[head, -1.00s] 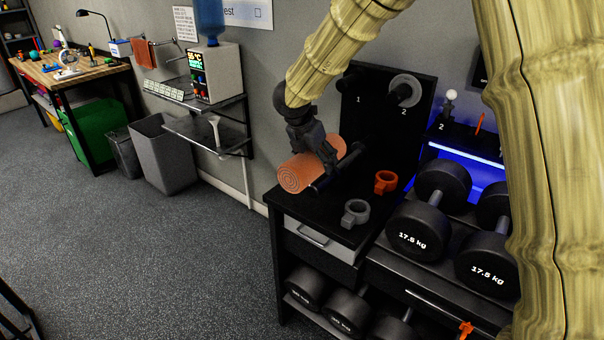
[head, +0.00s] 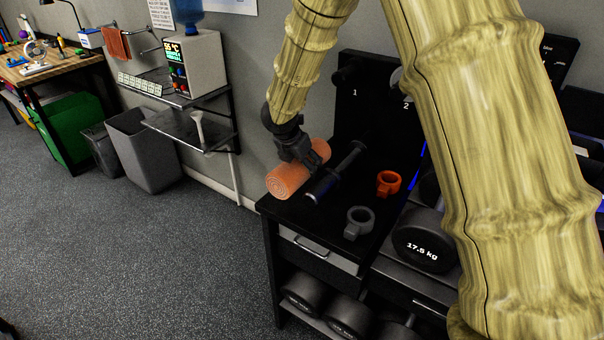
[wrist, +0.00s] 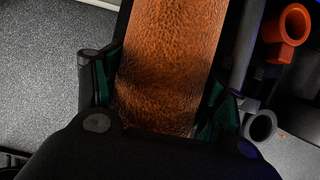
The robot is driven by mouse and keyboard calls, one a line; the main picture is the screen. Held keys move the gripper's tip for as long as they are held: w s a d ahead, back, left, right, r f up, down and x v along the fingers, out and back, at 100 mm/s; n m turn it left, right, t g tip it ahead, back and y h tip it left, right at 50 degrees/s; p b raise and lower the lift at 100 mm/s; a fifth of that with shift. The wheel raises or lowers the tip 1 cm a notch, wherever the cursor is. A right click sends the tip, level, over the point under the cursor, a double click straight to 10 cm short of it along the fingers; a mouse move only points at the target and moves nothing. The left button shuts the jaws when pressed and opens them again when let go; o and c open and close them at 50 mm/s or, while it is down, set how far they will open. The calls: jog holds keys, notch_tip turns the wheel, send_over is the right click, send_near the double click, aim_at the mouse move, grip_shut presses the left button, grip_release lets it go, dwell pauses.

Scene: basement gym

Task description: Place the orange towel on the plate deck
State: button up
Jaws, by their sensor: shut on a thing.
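The rolled orange towel (head: 287,181) lies along the left side of the black plate deck (head: 333,213), its spiral end facing me. My gripper (head: 303,157) is shut on the towel from above, with a finger on either side of the roll. In the wrist view, the towel (wrist: 170,60) fills the space between my fingers (wrist: 160,105). I cannot tell whether the underside of the towel touches the deck.
A black bar (head: 322,188) lies just right of the towel. An orange ring clamp (head: 388,183) and a grey one (head: 358,222) sit further right on the deck. A pegboard panel (head: 370,100) rises behind. Dumbbells (head: 422,245) stand at the right.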

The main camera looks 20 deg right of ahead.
jog(key=f, duration=0.1)
jog(key=w+f, duration=0.1)
jog(key=f, duration=0.1)
jog(key=w+f, duration=0.1)
jog(key=shift+w+a+f, duration=0.1)
jog(key=shift+f, duration=0.3)
jog(key=shift+f+p, duration=0.25)
jog(key=shift+p, duration=0.05)
jog(key=shift+s+r, duration=0.15)
jog(key=shift+s, duration=0.35)
jog(key=shift+w+f, duration=0.15)
jog(key=shift+f, duration=0.05)
jog(key=o, duration=0.8)
jog(key=shift+w+f, duration=0.15)
jog(key=shift+r, duration=0.25)
